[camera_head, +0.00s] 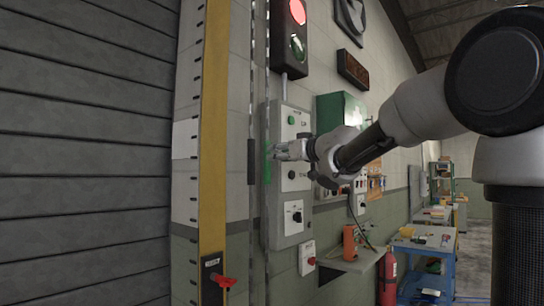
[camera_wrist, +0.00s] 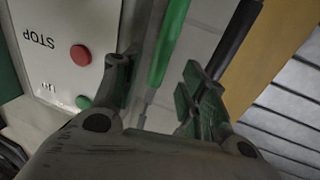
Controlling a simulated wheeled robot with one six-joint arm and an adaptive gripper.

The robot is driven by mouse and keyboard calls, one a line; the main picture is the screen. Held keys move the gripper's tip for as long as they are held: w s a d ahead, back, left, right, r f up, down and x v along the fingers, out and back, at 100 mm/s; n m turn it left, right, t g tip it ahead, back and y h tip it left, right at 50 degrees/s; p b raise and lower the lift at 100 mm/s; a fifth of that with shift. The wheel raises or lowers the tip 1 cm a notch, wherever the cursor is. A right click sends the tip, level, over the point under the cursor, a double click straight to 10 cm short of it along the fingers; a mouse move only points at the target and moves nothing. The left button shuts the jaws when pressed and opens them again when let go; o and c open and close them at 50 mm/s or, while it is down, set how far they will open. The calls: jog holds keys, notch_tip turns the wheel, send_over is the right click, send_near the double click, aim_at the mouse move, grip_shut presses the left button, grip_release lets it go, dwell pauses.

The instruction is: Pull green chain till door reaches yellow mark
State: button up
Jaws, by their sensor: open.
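My gripper (camera_head: 279,150) is open, level with the green sleeve (camera_head: 267,158) on the right-hand hanging chain. In the wrist view the green sleeve (camera_wrist: 169,42) runs between the two open fingers (camera_wrist: 158,92), with bare chain below it in the picture; I cannot tell whether either finger touches it. A second chain with a black sleeve (camera_head: 251,162) hangs just to the left. The grey slatted door (camera_head: 85,150) fills the left side; its bottom edge is out of view. A yellow post (camera_head: 213,150) stands beside a strip of black tick marks; I cannot single out a separate yellow mark.
A grey control box (camera_head: 291,215) is on the wall close behind my gripper; its red button (camera_wrist: 81,54) shows in the wrist view. A signal light (camera_head: 297,12) glows red above. A small shelf (camera_head: 350,262) juts out right.

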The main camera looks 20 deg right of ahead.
jog(key=x, duration=0.7)
jog(key=shift+a, duration=0.1)
grip_shut()
